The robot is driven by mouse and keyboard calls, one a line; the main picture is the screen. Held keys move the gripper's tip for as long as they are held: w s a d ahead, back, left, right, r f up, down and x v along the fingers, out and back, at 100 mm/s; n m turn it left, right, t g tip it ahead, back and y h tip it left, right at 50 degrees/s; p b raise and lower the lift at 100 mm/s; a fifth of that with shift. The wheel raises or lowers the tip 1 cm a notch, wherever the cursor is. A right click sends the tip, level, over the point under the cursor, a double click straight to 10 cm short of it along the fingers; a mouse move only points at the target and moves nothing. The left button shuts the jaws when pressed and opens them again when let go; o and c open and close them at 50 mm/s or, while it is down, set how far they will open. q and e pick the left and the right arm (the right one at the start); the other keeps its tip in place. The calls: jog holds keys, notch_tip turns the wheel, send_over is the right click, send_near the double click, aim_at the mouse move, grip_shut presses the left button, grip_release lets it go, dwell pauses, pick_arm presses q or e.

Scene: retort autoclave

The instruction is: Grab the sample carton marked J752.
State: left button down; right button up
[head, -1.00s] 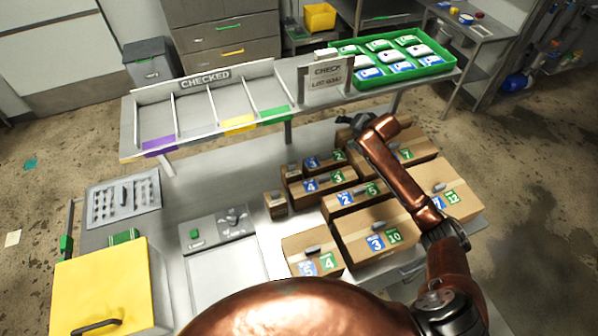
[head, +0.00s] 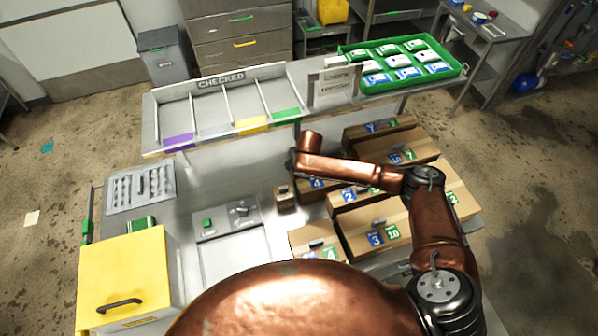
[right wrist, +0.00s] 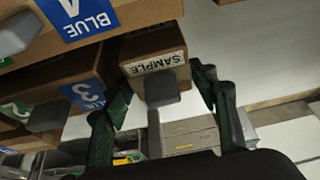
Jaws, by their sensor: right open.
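The small brown sample carton (head: 286,197) stands on the metal bench, left of the larger cartons, in the head view. In the right wrist view the carton (right wrist: 155,62) carries a white label reading SAMPLE, upside down, and a grey tab. The code J752 cannot be read. My right gripper (right wrist: 162,82) is open. Its dark green fingers lie on either side of the sample carton in the picture, with no clear contact. In the head view my right forearm reaches over the cartons and hides that gripper. My left gripper is out of view.
Several larger cartons with blue and green number labels, such as the 3/10 carton (head: 376,236), fill the right of the bench. A CHECKED rack (head: 222,83) and a green tray (head: 352,83) stand on the raised shelf. A yellow box (head: 122,272) stands front left.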

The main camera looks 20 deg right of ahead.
jog(key=x, duration=0.4)
jog(key=shift+f, duration=0.15)
jog(key=shift+c, duration=0.2)
jog(key=c, duration=0.9)
